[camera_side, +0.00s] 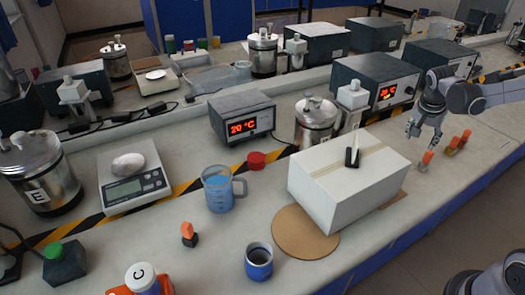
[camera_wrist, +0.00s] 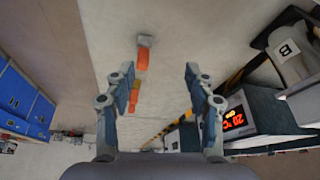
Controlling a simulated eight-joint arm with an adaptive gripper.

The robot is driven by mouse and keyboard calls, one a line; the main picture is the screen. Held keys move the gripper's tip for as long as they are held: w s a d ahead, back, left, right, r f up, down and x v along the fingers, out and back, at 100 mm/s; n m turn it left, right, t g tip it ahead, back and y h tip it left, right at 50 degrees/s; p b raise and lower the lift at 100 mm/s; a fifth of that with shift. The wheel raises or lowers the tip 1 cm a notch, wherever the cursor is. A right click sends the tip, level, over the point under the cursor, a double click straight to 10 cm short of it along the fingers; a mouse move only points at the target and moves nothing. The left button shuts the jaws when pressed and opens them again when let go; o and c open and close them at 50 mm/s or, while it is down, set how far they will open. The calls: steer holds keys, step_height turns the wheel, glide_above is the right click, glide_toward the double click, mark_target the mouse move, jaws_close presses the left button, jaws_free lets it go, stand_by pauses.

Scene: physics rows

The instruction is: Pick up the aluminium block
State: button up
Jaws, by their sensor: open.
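A small grey block (camera_wrist: 146,40), which looks like the aluminium block, shows in the wrist view beyond my fingertips. An orange block (camera_wrist: 143,61) adjoins it; I cannot tell which of them rests on the other. In the side view several small orange-topped pieces stand on the right part of the bench, the closest an orange block (camera_side: 428,157); which grey part there is aluminium is too small to tell. My gripper (camera_side: 425,132) is open and empty above that closest piece.
Behind are heater units with red displays, one a dark unit (camera_side: 375,85), and a steel canister (camera_side: 315,120). The bench's front edge lies close to the orange-topped pieces.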

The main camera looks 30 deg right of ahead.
mark_target(428, 153)
steer(key=d+f+m, duration=0.1)
steer(key=d+f, duration=0.1)
steer(key=d+f+m, duration=0.1)
steer(key=d+f, duration=0.2)
steer(key=d+f+g, duration=0.1)
steer(key=d+f, duration=0.1)
steer(key=f, duration=0.1)
steer(key=shift+s+d+m, duration=0.2)
steer(key=shift+s+m, duration=0.2)
steer(key=shift+d+x, duration=0.25)
steer(key=shift+x, duration=1.05)
steer(key=shift+d+x, duration=0.2)
steer(key=shift+x, duration=1.1)
steer(key=shift+s+r, duration=0.15)
steer(key=shift+r, duration=0.05)
jaws_close()
